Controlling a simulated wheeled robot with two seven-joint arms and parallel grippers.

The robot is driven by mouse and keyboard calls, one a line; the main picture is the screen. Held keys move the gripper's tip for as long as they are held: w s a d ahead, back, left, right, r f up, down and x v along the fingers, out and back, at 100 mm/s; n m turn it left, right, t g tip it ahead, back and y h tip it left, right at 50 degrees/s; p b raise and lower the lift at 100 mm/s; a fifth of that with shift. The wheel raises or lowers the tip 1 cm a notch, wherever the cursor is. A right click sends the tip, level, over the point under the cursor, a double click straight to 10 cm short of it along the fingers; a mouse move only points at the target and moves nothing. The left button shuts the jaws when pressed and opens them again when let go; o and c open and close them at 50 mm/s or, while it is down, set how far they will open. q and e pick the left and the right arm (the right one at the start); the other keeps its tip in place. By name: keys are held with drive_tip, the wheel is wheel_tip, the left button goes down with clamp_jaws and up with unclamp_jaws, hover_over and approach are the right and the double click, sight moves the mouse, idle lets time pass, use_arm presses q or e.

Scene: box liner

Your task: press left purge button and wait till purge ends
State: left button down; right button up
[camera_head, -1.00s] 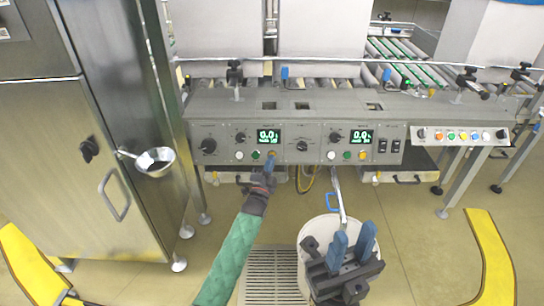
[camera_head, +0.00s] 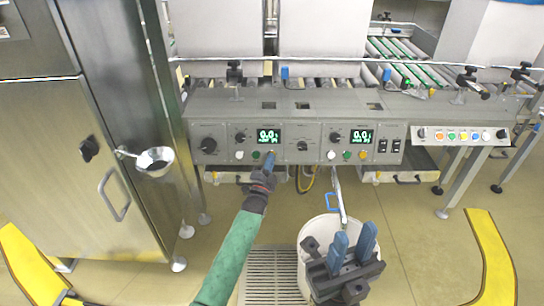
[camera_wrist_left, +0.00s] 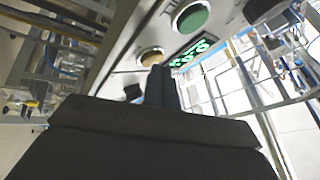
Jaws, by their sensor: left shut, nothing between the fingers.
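The grey control panel (camera_head: 225,130) has two lit displays. In the left wrist view an amber button (camera_wrist_left: 152,55) sits beside a green button (camera_wrist_left: 192,17). My left gripper (camera_head: 269,158) is shut and empty, its blue fingertips just below the left display, hiding the amber button in the head view. In the wrist view the fingertips (camera_wrist_left: 157,76) overlap that button's edge; I cannot tell if they touch it. My right gripper (camera_head: 353,245) is open and empty, over a white bucket.
The white bucket (camera_head: 307,232) stands on the floor below the panel. A steel cabinet (camera_head: 75,180) with a small metal scoop (camera_head: 155,160) is at the left. A roller conveyor (camera_head: 410,65) is at the back right. Yellow floor markings (camera_head: 490,255) lie at both sides.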

use_arm(q)
drive_tip(key=shift+w+f, duration=0.1)
drive_tip(key=shift+w, duration=0.15)
idle(0.6)
drive_tip(key=shift+s+r+p, duration=0.25)
drive_tip(key=shift+s+p, duration=0.4)
drive_tip(key=shift+s, duration=0.1)
drive_tip(key=s+p, duration=0.1)
drive_tip(key=s+r+p, duration=0.1)
drive_tip(key=s, duration=0.1)
drive_tip(key=s+p, duration=0.1)
drive_tip(key=p, duration=0.1)
drive_tip(key=shift+s+r, duration=0.35)
drive_tip(key=shift+s, duration=0.05)
idle(0.3)
